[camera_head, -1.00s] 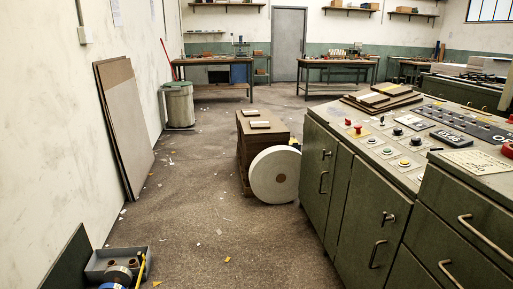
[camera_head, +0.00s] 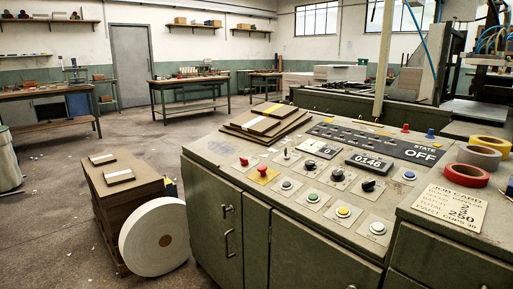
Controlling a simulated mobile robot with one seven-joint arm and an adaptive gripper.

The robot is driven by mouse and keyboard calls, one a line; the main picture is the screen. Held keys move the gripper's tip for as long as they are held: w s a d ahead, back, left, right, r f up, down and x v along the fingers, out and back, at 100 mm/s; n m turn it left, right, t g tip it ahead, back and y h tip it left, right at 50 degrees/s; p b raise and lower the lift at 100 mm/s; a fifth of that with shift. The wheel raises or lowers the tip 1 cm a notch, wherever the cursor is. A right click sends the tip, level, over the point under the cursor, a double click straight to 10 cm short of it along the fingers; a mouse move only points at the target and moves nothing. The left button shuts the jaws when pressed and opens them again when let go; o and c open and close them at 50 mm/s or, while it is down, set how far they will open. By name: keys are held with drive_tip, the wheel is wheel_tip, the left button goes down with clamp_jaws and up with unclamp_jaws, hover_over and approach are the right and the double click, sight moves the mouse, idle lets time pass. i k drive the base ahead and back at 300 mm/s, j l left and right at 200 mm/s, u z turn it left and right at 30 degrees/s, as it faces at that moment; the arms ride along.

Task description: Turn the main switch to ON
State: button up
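The green control cabinet (camera_head: 210,150) carries a sloped panel on its top. Black rotary knobs sit on pale plates there: one at the back left (camera_head: 309,164), one in the middle (camera_head: 337,175) and one to the right (camera_head: 368,186). A small switch (camera_head: 286,154) stands left of them. I cannot read the labels, so I cannot tell which is the main switch. The state display (camera_head: 420,153) reads OFF. A counter (camera_head: 369,162) reads 0146. My gripper is not in view.
Red buttons (camera_head: 262,171) and coloured push-buttons (camera_head: 343,212) surround the knobs. Greyboard sheets (camera_head: 266,119), tape rolls (camera_head: 466,175) and a job card (camera_head: 451,208) lie on the cabinet tops. A stack (camera_head: 125,188) and white roll (camera_head: 160,237) stand left.

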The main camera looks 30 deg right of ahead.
sight(245, 161)
drive_tip(key=i+j+z, duration=0.15)
drive_tip(key=i+z, duration=0.2)
drive_tip(key=i+j+z, duration=0.2)
drive_tip(key=z, duration=0.15)
drive_tip(key=i+j+z, duration=0.7)
drive_tip(key=j, duration=0.3)
drive_tip(key=i, duration=0.05)
